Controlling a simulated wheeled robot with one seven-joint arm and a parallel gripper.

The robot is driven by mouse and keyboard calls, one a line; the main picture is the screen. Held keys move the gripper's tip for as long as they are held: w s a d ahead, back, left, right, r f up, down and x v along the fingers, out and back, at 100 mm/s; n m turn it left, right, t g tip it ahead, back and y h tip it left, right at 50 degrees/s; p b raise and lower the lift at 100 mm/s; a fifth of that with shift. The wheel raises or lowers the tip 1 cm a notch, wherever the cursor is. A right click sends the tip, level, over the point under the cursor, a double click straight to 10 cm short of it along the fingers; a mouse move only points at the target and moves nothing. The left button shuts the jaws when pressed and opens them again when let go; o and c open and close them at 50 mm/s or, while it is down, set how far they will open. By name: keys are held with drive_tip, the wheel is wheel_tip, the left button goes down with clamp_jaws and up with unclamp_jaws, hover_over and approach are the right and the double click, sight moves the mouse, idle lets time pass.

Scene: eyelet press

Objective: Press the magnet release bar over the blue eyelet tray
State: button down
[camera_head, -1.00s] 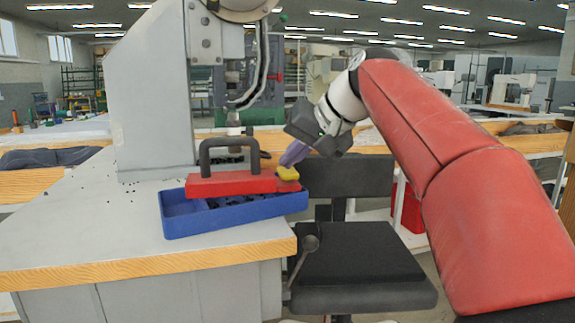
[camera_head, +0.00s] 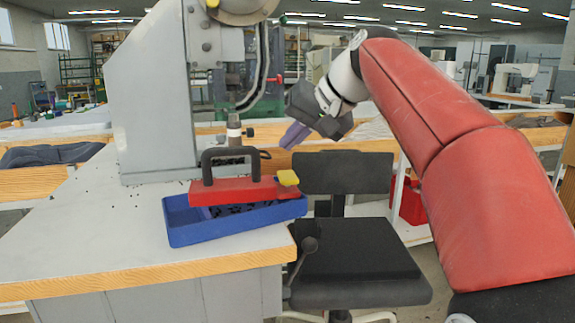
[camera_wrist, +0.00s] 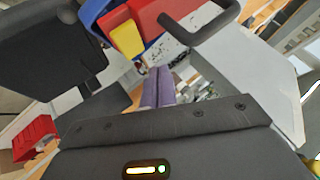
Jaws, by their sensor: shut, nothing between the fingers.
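The blue eyelet tray (camera_head: 185,228) sits on the table near its right front corner, with dark eyelets inside. A red magnet bar (camera_head: 235,193) with a black handle (camera_head: 207,168) lies over the tray. A yellow release piece (camera_head: 288,178) is at its right end. My gripper (camera_head: 291,138), with purple fingers, is shut and empty, above and apart from the yellow piece. In the wrist view the fingers (camera_wrist: 159,88) point toward the scene below the yellow piece (camera_wrist: 128,39) and the red bar (camera_wrist: 155,15). The blue tray (camera_wrist: 92,14) shows behind them.
A grey press (camera_head: 150,90) stands on the table (camera_head: 110,240) behind the tray. A black chair (camera_head: 350,255) stands to the right, below my arm. A red bin (camera_head: 411,203) is farther right. The front left of the table is clear.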

drive_tip(key=shift+r, duration=0.85)
